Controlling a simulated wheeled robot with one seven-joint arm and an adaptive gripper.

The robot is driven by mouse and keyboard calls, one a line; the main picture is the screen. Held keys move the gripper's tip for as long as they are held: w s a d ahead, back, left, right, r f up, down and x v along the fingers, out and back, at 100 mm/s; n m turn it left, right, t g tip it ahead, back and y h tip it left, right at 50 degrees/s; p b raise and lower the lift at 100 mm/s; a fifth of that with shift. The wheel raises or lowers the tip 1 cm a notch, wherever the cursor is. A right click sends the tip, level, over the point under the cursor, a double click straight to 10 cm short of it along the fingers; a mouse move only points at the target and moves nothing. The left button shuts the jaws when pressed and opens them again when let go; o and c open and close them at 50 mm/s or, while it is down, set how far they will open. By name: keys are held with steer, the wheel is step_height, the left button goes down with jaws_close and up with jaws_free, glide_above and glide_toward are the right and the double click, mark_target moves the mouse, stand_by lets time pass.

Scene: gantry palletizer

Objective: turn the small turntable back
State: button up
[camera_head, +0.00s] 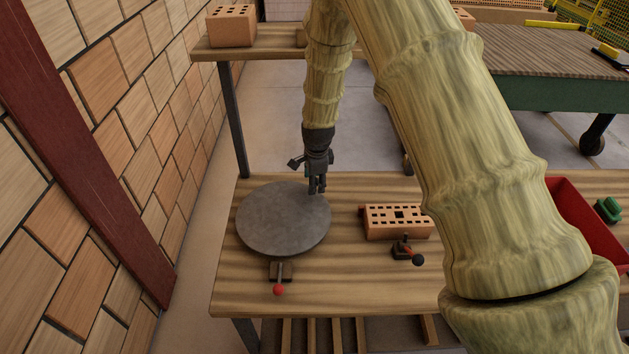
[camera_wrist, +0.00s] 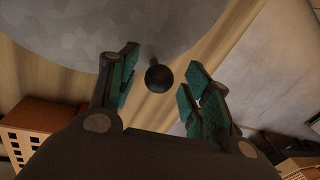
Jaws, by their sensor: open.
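The small turntable, a round grey disc (camera_head: 278,222), lies on the lower wooden table at the left. It also fills the top of the wrist view (camera_wrist: 130,25). My gripper (camera_head: 317,190) points down over the disc's far right edge. In the wrist view its green-padded fingers (camera_wrist: 160,76) are apart. A round black knob (camera_wrist: 158,79) shows between them at the disc's edge, with a gap on both sides. In the head view my fingers hide this knob. I cannot tell how deep the fingers reach around it.
A red-knobbed lever (camera_head: 278,289) stands before the disc. A red bin (camera_head: 590,225) stands farther right. A brick wall (camera_head: 120,90) runs along the left. Bare tabletop (camera_head: 330,285) lies in front.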

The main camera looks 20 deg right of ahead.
steer(key=shift+f, duration=0.7)
steer(key=shift+w, duration=0.1)
steer(key=shift+c, duration=0.5)
jaws_close()
